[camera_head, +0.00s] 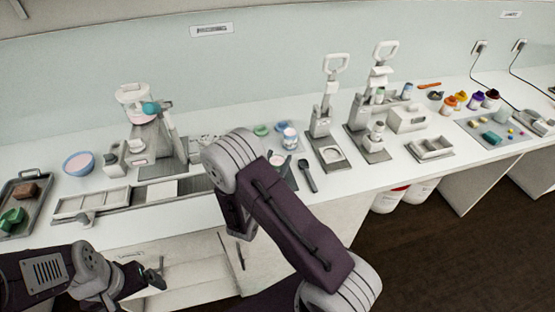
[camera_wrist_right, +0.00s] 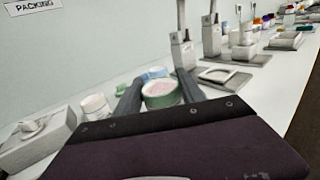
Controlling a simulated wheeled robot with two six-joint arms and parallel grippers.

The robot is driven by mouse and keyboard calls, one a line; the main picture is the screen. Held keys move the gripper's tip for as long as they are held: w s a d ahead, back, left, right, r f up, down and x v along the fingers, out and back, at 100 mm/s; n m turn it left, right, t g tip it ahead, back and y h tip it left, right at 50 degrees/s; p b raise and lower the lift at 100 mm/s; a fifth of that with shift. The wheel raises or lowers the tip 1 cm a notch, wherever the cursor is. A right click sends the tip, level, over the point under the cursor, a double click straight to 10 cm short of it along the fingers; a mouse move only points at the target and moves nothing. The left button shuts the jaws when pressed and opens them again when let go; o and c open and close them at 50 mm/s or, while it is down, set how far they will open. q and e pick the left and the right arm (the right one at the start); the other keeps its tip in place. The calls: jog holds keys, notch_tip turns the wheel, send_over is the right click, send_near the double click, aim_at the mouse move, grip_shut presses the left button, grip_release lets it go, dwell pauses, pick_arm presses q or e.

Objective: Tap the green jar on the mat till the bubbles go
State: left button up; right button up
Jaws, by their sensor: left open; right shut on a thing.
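The green jar (camera_wrist_right: 160,96), open at the top with pale pink cream in it, stands upright between the two dark fingers of my right gripper (camera_wrist_right: 159,81), which is shut on it. In the head view the pink top of the jar (camera_head: 277,160) shows just past my right arm, which hides most of that gripper. A dark mat (camera_head: 291,181) shows partly there; whether the jar touches it I cannot tell. Bubbles are too small to make out. My left gripper (camera_head: 155,276) is open and empty, low in front of the bench.
Behind are a green lid (camera_head: 262,130) and a blue-and-white jar (camera_head: 290,138). Presses (camera_head: 328,130) stand to the right, a mill (camera_head: 148,125) to the left, and a tray (camera_head: 22,200) at far left.

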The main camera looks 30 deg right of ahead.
jog(key=shift+r, duration=0.1)
notch_tip(320, 180, down, 3)
jog(key=shift+r+b, duration=0.1)
jog(key=shift+b, duration=1.15)
grip_shut()
jog(key=shift+r, duration=0.15)
notch_tip(320, 180, up, 3)
jog(key=p, duration=0.2)
jog(key=shift+p, duration=0.4)
jog(key=shift+f, duration=0.25)
